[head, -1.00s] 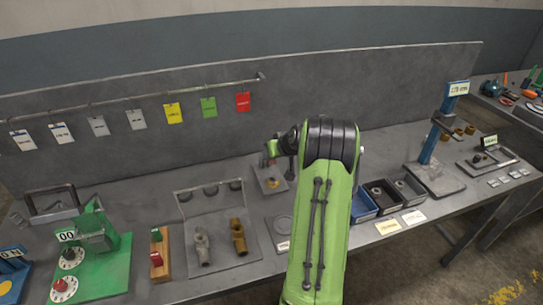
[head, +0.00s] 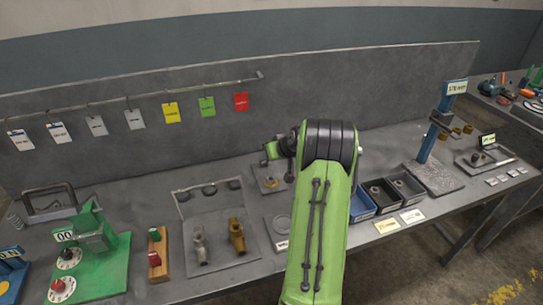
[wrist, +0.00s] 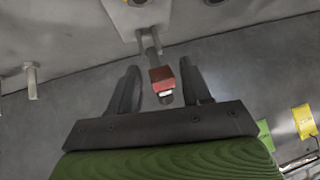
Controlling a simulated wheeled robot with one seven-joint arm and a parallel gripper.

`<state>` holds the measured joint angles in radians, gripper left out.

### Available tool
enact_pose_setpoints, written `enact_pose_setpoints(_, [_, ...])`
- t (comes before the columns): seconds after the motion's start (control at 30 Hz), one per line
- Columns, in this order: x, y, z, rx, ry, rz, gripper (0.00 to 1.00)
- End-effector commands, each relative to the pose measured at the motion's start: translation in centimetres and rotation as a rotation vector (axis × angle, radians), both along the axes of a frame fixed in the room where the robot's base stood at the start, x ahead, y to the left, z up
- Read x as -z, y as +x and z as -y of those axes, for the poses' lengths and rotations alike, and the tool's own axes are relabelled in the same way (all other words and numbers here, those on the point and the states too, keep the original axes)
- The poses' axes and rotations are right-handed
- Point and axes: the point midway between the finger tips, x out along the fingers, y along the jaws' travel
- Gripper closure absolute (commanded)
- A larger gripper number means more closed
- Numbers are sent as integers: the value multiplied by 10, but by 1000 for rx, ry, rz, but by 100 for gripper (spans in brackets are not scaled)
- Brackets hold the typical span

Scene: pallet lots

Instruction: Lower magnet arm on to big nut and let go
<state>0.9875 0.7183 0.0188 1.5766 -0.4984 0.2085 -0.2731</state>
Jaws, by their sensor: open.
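The magnet arm (wrist: 150,42) shows in the wrist view as a grey bar rising from a metal plate, with a red block (wrist: 162,79) and a pale tip at its end. My gripper (wrist: 161,84) is open, with one dark finger on each side of the red block; I see gaps on both sides. A brass-coloured nut (head: 271,183) sits on a small grey plate (head: 264,189) on the bench in the head view. My gripper (head: 272,150) is mostly hidden behind my arm there, above and behind that plate. The red block is not clearly visible in the head view.
Coloured tags (head: 207,106) hang on a rail along the back panel (head: 400,85).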

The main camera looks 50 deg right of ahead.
Motion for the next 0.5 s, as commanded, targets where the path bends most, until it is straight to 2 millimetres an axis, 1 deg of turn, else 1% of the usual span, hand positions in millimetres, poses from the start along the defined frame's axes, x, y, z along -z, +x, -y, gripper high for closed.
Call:
enact_pose_setpoints(0.07, [-2, 0, 0, 0, -1, 2, 52])
enact_pose_setpoints(0.17, [-10, -7, -1, 1, -3, 3, 52])
enact_pose_setpoints(0.27, [-28, -23, -4, 3, -5, 3, 52])
enact_pose_setpoints(0.5, [-78, -70, -15, 4, -3, 2, 52])
